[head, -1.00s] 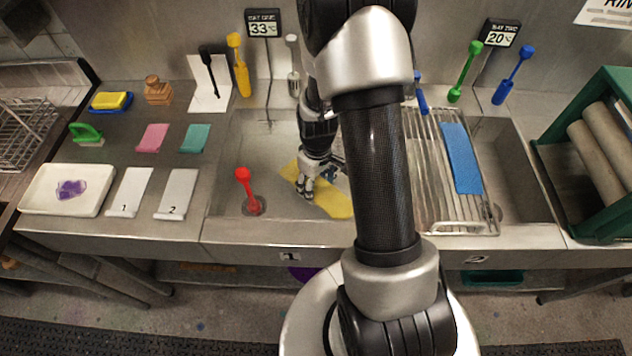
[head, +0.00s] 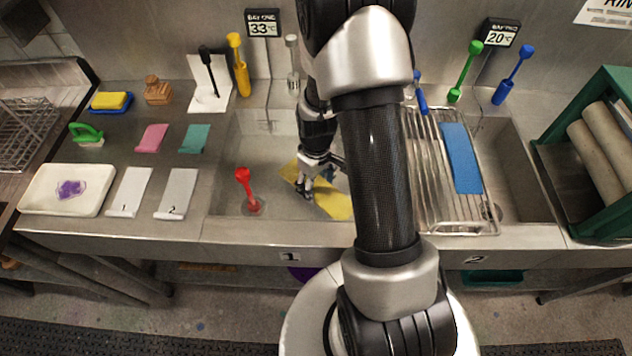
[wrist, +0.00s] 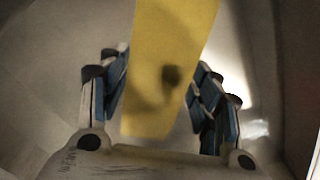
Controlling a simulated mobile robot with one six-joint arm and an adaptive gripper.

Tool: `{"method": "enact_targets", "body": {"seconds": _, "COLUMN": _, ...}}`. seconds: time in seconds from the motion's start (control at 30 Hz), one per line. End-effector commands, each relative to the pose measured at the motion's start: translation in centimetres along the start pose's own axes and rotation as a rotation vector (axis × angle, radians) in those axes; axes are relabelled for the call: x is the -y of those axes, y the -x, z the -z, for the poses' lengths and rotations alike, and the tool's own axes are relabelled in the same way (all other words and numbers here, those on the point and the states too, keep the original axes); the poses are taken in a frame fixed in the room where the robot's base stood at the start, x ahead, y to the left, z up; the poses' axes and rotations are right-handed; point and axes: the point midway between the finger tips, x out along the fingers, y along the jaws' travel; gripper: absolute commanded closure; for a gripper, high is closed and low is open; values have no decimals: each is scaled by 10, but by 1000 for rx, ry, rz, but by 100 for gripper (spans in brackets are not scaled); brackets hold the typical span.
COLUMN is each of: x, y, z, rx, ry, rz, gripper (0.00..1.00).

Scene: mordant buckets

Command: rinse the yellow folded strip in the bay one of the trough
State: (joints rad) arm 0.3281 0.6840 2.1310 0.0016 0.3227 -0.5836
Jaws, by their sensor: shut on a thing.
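The yellow folded strip (head: 333,205) is in bay one of the trough (head: 228,190), the left bay marked 1. It lies slanted from upper left to lower right, its right part hidden behind my arm. My gripper (head: 304,190) reaches down into the bay and is shut on the strip toward its upper left end. In the wrist view the strip (wrist: 165,60) runs between the two blue-padded fingers of my gripper (wrist: 160,98), with a dark shadow on it. I cannot tell whether the strip touches the bay floor.
A wire rack (head: 425,190) with a blue strip (head: 461,158) lies over bay two. The display behind bay one (head: 263,23) reads 33. Two numbered white cards (head: 130,190) lie left of the bay.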

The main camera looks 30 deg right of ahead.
Motion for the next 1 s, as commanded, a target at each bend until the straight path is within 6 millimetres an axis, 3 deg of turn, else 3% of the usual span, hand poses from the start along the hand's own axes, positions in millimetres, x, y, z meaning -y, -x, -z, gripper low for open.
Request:
{"method": "enact_targets", "body": {"seconds": 0.3, "x": 0, "y": 0, "z": -12, "rx": -1, "ry": 0, "rz": -1, "gripper": 68}}
{"method": "enact_targets", "body": {"seconds": 0.83, "x": -1, "y": 1, "z": 5, "rx": -1, "ry": 0, "rz": -1, "gripper": 68}}
{"method": "enact_targets", "body": {"seconds": 1.0, "x": -1, "y": 11, "z": 5, "rx": -2, "ry": 0, "rz": -1, "gripper": 68}}
